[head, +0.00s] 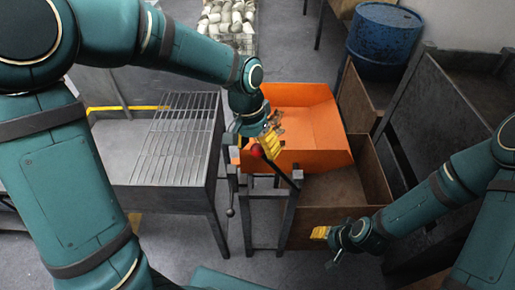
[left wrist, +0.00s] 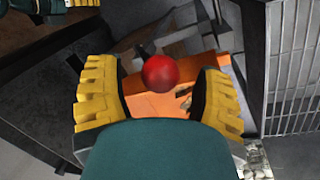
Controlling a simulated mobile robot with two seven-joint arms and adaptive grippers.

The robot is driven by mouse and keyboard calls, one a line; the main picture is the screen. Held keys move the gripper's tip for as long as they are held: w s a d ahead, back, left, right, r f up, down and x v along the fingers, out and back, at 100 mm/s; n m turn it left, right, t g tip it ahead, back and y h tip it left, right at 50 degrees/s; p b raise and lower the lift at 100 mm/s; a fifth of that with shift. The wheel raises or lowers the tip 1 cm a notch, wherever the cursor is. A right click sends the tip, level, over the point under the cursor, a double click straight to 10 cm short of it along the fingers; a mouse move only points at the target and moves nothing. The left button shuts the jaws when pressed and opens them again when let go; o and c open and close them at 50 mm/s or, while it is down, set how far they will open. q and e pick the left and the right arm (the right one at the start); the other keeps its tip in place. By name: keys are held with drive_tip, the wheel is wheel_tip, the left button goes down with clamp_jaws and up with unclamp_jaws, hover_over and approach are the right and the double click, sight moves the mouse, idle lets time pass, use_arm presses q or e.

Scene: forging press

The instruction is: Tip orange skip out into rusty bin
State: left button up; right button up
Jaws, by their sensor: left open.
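The orange skip (head: 318,120) sits on a dark metal stand in the head view, with some small brown pieces at its left inside. The rusty bin (head: 318,235) stands below and to the right of it, and its visible floor looks empty. A red ball knob (head: 257,151) is at the skip's near left corner. My left gripper (head: 268,143) is open beside the knob. In the left wrist view the red knob (left wrist: 165,73) shows between the open yellow fingers, with part of the orange skip (left wrist: 150,106) behind. My right gripper (head: 322,233) is at the bin's near side.
A grated table (head: 178,140) stands left of the skip. A wire basket of pale pieces (head: 228,22) is at the back. A blue drum (head: 384,40) stands behind the bin, and dark metal bins (head: 440,95) are at the right. Grey floor shows between them.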

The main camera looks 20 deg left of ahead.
use_arm(q)
drive_tip(key=shift+f, duration=0.3)
clamp_jaws()
drive_tip(key=shift+d+r, duration=0.2)
drive_tip(key=shift+d, duration=0.05)
use_arm(e)
drive_tip(key=shift+d+r, duration=0.1)
drive_tip(key=shift+r, duration=0.15)
